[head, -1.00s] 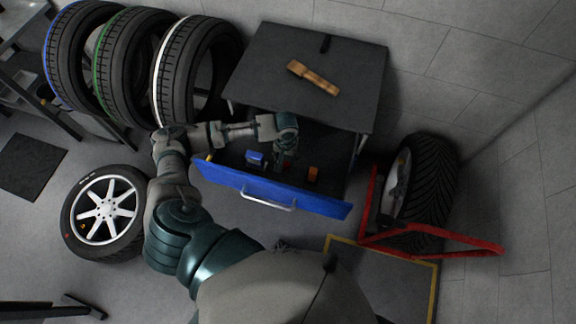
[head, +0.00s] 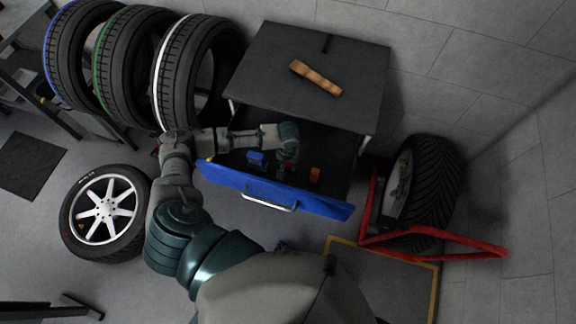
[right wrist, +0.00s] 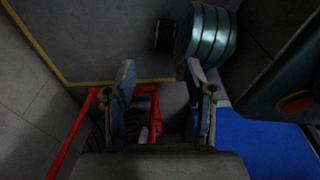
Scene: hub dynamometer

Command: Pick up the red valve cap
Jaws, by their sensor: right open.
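The blue-fronted drawer (head: 235,186) stands open below the dark cabinet top. My left gripper (head: 283,172) points down into it, between a blue object (head: 256,158) and an orange object (head: 314,174). A tiny reddish spot shows beside the left fingers, but I cannot tell whether it is the red valve cap. The left fingers are too small and dark to tell open from shut. My right gripper (right wrist: 160,80) shows in the right wrist view, its two fingers apart and nothing between them, above the floor near the red stand (right wrist: 75,130).
A wooden-coloured tool (head: 315,77) lies on the cabinet top (head: 350,60). Several tyres (head: 190,70) stand at the upper left, and a wheel (head: 105,208) lies on the floor. A red frame (head: 430,236) with a tyre stands right of the drawer.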

